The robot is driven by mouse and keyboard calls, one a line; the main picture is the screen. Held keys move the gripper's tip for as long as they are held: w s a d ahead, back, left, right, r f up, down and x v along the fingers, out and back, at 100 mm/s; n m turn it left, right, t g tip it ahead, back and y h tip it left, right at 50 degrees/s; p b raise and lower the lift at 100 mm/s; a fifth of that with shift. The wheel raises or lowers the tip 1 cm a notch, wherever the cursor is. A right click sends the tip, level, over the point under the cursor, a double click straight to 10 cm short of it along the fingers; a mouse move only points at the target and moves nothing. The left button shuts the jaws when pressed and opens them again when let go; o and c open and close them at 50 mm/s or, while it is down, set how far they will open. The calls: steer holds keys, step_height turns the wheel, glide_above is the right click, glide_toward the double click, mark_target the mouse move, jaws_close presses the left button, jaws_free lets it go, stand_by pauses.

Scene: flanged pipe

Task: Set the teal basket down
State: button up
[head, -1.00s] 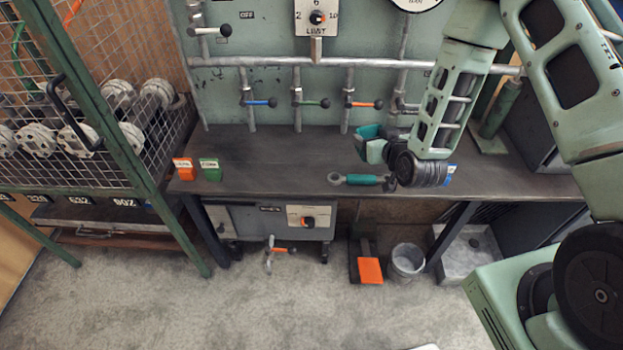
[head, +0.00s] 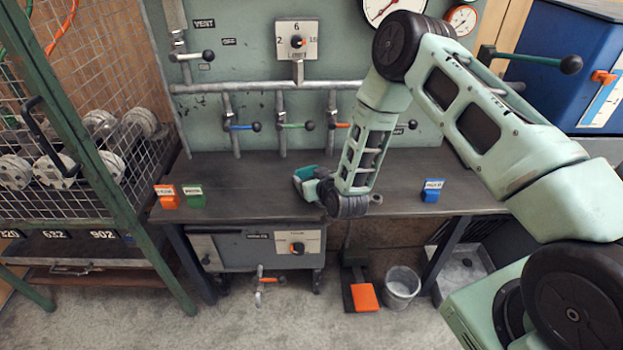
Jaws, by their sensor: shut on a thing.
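The teal basket (head: 304,172) is small and open-topped, and it shows at the end of my arm over the middle of the dark bench. My gripper (head: 318,184) is shut on the basket, on its right side as I see it. My wrist and forearm cover most of the jaws and part of the basket. I cannot tell whether the basket's underside touches the bench top (head: 245,190) or hangs just above it.
An orange block (head: 167,199) and a green block (head: 194,199) stand at the bench's left end. A blue block (head: 432,192) stands to the right. Valve handles (head: 283,125) line the panel behind. The bench left of the basket is clear.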

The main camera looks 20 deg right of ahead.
steer(key=shift+f, duration=0.25)
steer(key=shift+f, duration=0.15)
steer(key=o, duration=1)
steer(key=shift+r, duration=0.2)
